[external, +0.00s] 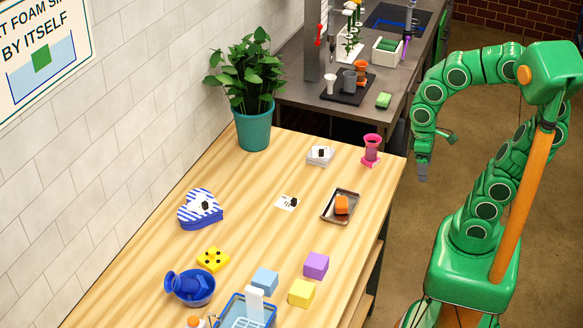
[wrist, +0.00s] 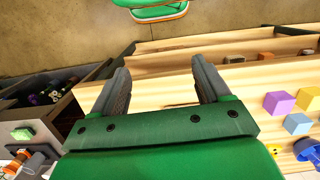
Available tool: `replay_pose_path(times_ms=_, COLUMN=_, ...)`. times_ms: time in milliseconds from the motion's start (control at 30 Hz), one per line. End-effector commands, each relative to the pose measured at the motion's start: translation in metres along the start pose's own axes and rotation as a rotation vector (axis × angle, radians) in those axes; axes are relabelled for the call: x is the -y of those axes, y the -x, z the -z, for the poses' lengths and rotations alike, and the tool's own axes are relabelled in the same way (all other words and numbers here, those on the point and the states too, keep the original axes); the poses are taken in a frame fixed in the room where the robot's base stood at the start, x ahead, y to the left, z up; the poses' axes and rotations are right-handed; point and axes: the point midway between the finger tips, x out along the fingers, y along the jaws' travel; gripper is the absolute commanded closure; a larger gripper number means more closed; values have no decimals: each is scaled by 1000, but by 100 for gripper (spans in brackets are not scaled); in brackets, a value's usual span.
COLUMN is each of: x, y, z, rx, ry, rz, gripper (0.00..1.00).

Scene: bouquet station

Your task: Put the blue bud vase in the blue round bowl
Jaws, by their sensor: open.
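The blue round bowl (external: 205,297) stands at the near left of the wooden table. The blue bud vase (external: 178,283) lies tilted in it, its flared end toward the left rim; bowl and vase are nearly the same blue, so their exact contact is hard to tell. Part of this blue pair shows at the right edge of the wrist view, too cropped to separate. My gripper (external: 423,172) hangs off the table's right side, far from the bowl. In the wrist view my gripper (wrist: 163,88) is open, with nothing between its fingers.
On the table are a pink vase (external: 371,150), a tray (external: 328,217) with an orange block, a striped heart box (external: 200,211), a yellow block (external: 301,293), a purple block (external: 316,265) and a blue basket (external: 262,318). A potted plant (external: 253,125) stands at the back.

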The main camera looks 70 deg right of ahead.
Motion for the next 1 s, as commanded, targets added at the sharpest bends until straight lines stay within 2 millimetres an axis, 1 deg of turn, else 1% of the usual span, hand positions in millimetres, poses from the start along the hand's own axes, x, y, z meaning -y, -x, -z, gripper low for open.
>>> replay_pose_path(times_ms=33, x=-8, y=-4, z=-10, rx=-8, ry=-28, rz=-16, gripper=24)
replay_pose_path(times_ms=100, x=-10, y=-12, z=-20, rx=-2, ry=-38, rz=-16, gripper=24)
replay_pose_path(times_ms=233, x=-11, y=-19, z=-30, rx=3, ry=-48, rz=-14, gripper=24)
replay_pose_path(times_ms=1000, x=-10, y=-20, z=-32, rx=5, ry=-47, rz=-12, gripper=24)
